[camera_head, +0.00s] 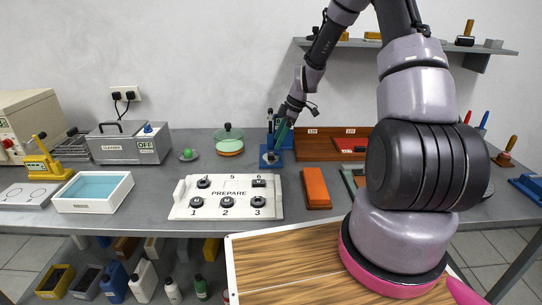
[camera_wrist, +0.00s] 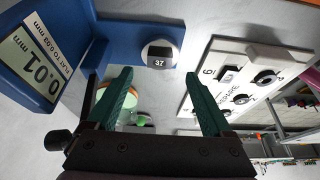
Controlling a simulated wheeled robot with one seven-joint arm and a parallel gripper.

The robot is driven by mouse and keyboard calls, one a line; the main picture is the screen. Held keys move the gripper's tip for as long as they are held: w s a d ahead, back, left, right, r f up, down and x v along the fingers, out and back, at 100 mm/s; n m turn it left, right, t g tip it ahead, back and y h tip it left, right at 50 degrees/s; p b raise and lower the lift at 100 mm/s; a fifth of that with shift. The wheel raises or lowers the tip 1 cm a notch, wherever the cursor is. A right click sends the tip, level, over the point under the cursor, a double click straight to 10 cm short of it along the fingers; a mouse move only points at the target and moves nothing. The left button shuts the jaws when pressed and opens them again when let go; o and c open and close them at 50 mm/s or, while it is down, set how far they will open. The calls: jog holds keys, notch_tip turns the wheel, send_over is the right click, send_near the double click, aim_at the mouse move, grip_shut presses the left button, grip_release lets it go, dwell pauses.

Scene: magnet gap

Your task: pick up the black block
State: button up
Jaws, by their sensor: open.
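A white tray marked PREPARE (camera_head: 226,211) lies on the bench with numbered places. A small dark, squarish piece (camera_head: 260,182) sits by number 6; it also shows in the wrist view (camera_wrist: 229,74). Round black pieces with light centres sit by 1, 2, 3 and 4. A pale round pad on a blue stand (camera_wrist: 103,53) carries a dark rectangle (camera_wrist: 160,50) above the number 37. I cannot tell which dark piece is the black block. My gripper (camera_head: 281,135) is open and empty over the stand, its green fingers (camera_wrist: 165,100) apart.
An orange block (camera_head: 315,188) lies right of the tray. A green-lidded dish (camera_head: 229,141) stands behind it. A blue-lined white basin (camera_head: 94,191) and a grey cleaner box (camera_head: 127,146) are left. A wall shelf (camera_head: 405,45) hangs above. My arm hides part of the right bench.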

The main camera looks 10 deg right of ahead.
aim_at(272, 153)
jog(key=x, duration=0.5)
jog(key=shift+d+f, duration=0.1)
grip_shut()
